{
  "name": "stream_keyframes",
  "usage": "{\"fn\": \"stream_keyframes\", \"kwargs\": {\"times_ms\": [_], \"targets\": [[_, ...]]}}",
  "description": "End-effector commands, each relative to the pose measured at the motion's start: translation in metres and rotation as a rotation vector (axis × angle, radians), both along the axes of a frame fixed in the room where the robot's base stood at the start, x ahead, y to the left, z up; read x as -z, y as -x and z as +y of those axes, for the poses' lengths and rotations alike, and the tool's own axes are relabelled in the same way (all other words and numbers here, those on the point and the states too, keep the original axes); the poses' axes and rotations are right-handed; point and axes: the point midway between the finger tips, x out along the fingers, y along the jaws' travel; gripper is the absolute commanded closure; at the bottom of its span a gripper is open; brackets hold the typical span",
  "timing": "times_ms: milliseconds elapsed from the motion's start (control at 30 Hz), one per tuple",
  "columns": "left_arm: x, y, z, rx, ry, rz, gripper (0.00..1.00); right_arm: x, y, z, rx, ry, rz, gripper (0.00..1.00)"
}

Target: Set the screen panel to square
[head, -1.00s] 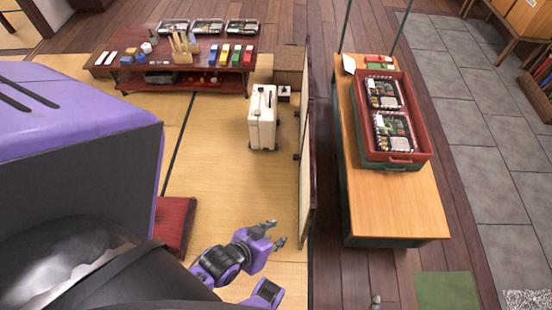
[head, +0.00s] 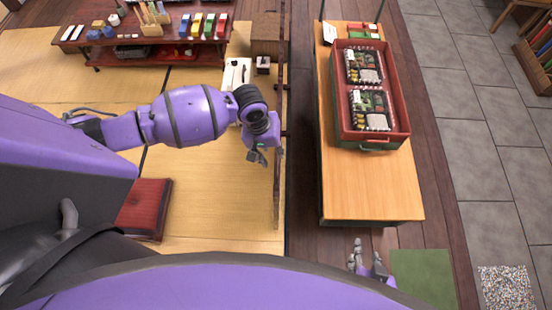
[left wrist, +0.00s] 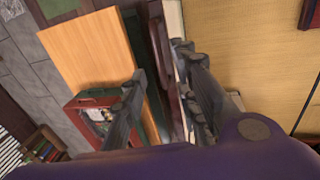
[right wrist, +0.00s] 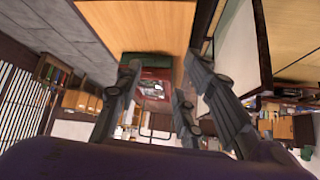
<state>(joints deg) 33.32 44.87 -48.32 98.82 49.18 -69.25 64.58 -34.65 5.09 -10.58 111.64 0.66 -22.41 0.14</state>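The screen panel (head: 278,190) stands on edge beside the tatami, seen almost edge-on in the head view, with a dark brown frame. In the left wrist view its dark frame (left wrist: 160,35) runs between the fingers, with pale paper beside it. My left gripper (head: 263,158) is at the panel's near part, fingers open around the frame; whether they touch it I cannot tell. The right wrist view shows the panel's pale face (right wrist: 236,55) to the right. My right gripper (head: 364,255) is open and empty, low in front of the counter and to the right of the panel.
Tatami left of the panel's near end is clear.

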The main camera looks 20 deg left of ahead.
Motion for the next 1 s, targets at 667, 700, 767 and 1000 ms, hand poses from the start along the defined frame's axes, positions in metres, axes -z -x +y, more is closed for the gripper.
{"fn": "stream_keyframes", "kwargs": {"times_ms": [667, 700, 767, 1000], "targets": [[0.058, -0.004, -0.012, 0.003, 0.002, -0.003, 0.72, 0.000, -0.010, -0.001, 0.002, 0.003, -0.020, 0.64], [0.058, -0.004, -0.012, 0.003, 0.002, -0.003, 0.72, 0.000, -0.010, -0.001, 0.002, 0.003, -0.019, 0.64], [0.058, -0.004, -0.012, 0.003, 0.002, -0.003, 0.79, 0.000, -0.009, -0.001, 0.002, 0.003, -0.018, 0.64], [0.058, -0.003, -0.013, 0.003, 0.003, -0.004, 1.00, 0.005, -0.002, -0.002, 0.004, 0.004, -0.003, 0.64]]}}
